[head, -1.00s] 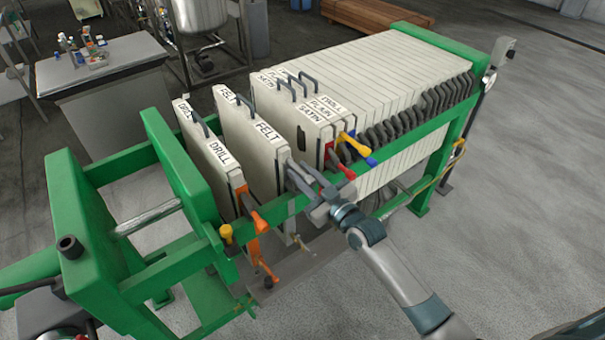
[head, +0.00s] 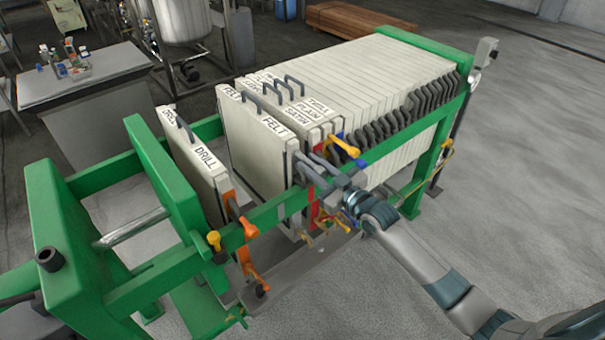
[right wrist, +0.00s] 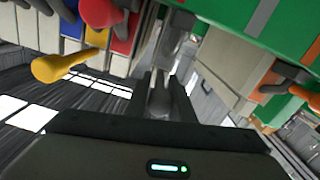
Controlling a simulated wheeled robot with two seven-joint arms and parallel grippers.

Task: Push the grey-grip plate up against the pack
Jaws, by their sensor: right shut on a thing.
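The grey-grip plate (head: 262,150), a pale plate labelled FELT, hangs upright on the green rails. It stands close to the near end of the pack (head: 385,75), beside the plate labelled SATIN (head: 318,135). I cannot tell if they touch all over. My right gripper (head: 338,188) is shut on the plate's grey grip (head: 308,170) at the near rail. In the right wrist view the fingers (right wrist: 160,95) meet around the grey grip (right wrist: 175,40). My left gripper is not in view.
The DRILL plate (head: 200,165) with orange grips stands apart to the left, with a gap before the FELT plate. Yellow (head: 345,146) and red grips stick out at the pack's near end. The green rail (head: 265,218) runs beside my arm. Floor on the right is clear.

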